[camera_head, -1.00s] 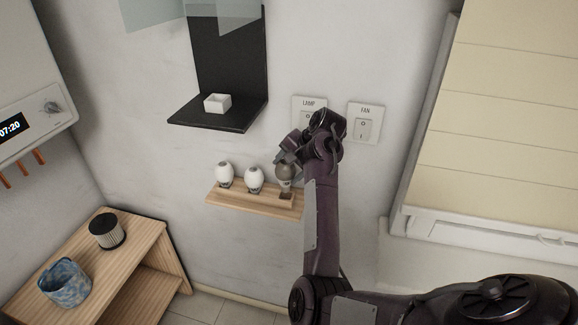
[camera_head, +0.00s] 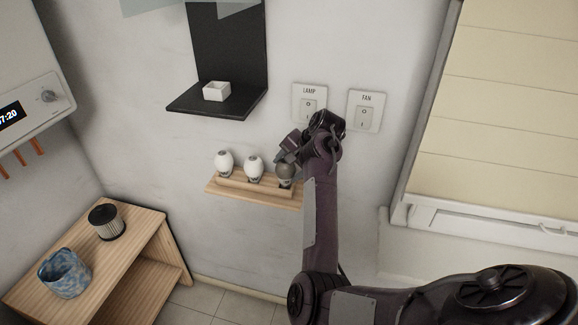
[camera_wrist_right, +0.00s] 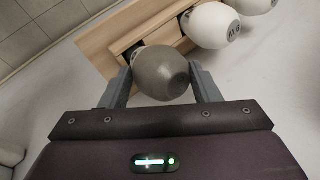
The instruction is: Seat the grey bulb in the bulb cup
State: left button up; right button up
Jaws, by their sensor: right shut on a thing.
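The grey bulb (camera_head: 285,173) is at the right end of the small wooden wall rack (camera_head: 240,190), in line with two white bulbs. My right gripper (camera_head: 287,161) reaches it from above. In the right wrist view, my right gripper's fingers (camera_wrist_right: 161,82) are shut on the grey bulb (camera_wrist_right: 160,73), one on each side. Its lower end points into or just over the rack's end place; I cannot tell whether it touches bottom. The cup there is hidden by the bulb. My left gripper is not in view.
White bulbs (camera_head: 224,163) (camera_head: 254,168) stand on the rack's left part. Lamp (camera_head: 309,103) and fan (camera_head: 364,111) switches are behind my arm. A black shelf (camera_head: 200,104) with a white square cup (camera_head: 217,91) is above. A wooden stand (camera_head: 140,235) is lower left.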

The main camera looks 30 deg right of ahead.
jog(key=shift+f, duration=0.4)
jog(key=o, duration=1.1)
jog(key=shift+c, duration=0.2)
jog(key=shift+s+d+r, duration=0.15)
jog(key=shift+s+r, duration=0.1)
jog(key=shift+r, duration=0.2)
jog(key=b+v, duration=0.1)
jog(key=v, duration=0.5)
jog(key=shift+s+r+b, duration=0.15)
jog(key=shift+r+b, duration=0.15)
jog(key=shift+b, duration=0.05)
